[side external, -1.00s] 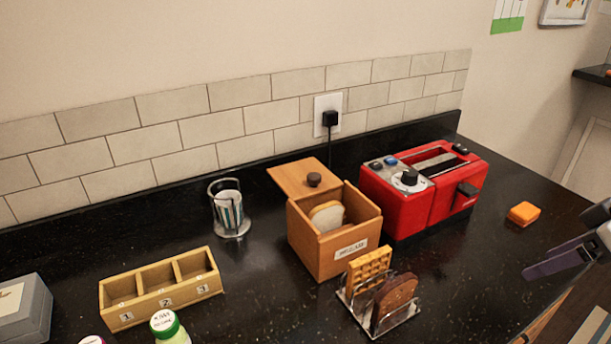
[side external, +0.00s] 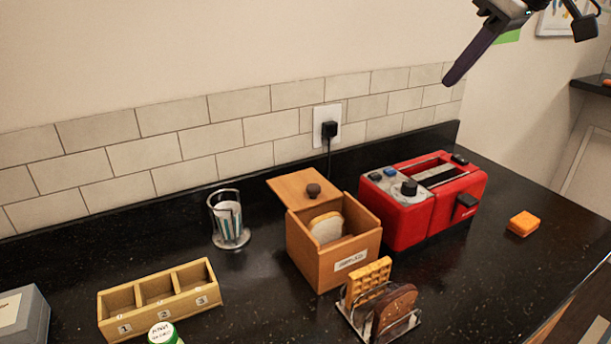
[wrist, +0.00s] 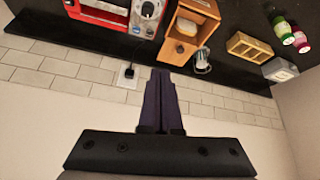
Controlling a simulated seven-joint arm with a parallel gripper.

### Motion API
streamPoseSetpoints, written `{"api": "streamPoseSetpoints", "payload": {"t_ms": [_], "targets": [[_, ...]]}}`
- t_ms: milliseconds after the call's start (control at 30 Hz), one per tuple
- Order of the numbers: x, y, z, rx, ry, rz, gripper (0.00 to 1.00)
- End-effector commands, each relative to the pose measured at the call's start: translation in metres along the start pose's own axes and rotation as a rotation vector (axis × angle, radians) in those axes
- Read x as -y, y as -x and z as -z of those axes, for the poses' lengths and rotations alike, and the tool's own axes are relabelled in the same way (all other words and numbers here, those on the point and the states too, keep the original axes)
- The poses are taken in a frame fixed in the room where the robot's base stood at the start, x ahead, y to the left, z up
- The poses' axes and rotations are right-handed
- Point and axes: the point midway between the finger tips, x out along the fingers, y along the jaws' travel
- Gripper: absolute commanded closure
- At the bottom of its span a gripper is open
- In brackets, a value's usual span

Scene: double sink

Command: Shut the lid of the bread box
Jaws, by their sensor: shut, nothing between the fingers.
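The wooden bread box (side external: 322,262) stands on the black counter with a slice of bread (side external: 326,228) inside. In the wrist view the box (wrist: 194,22) is at the top, upside down, with the lid (wrist: 177,52) nearer my fingers. My gripper (side external: 450,80) is high at the upper right, above the toaster and well apart from the box. In the wrist view my gripper's fingers (wrist: 159,78) are together and empty.
A red toaster (side external: 410,221) stands right of the box. A rack (side external: 399,329) with a waffle and toast stands in front. A glass (side external: 229,222) and a three-compartment tray (side external: 162,317) are at left.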

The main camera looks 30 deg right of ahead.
Motion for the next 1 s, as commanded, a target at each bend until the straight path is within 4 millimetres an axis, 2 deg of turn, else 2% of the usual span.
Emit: {"api": "streamPoseSetpoints", "payload": {"t_ms": [33, 200, 367, 500, 633, 800, 900, 1000], "targets": [[0.003, -0.01, 0.022, 0.006, 0.017, 0.01, 1.0], [0.013, -0.044, 0.077, 0.023, 0.064, 0.038, 1.0], [0.029, -0.093, 0.117, 0.046, 0.108, 0.063, 1.0], [0.046, -0.147, 0.14, 0.073, 0.14, 0.085, 1.0], [0.063, -0.198, 0.149, 0.101, 0.162, 0.101, 1.0], [0.078, -0.251, 0.141, 0.166, 0.18, 0.116, 1.0], [0.083, -0.265, 0.137, 0.189, 0.186, 0.121, 1.0], [0.086, -0.269, 0.136, 0.192, 0.19, 0.123, 1.0]]}}
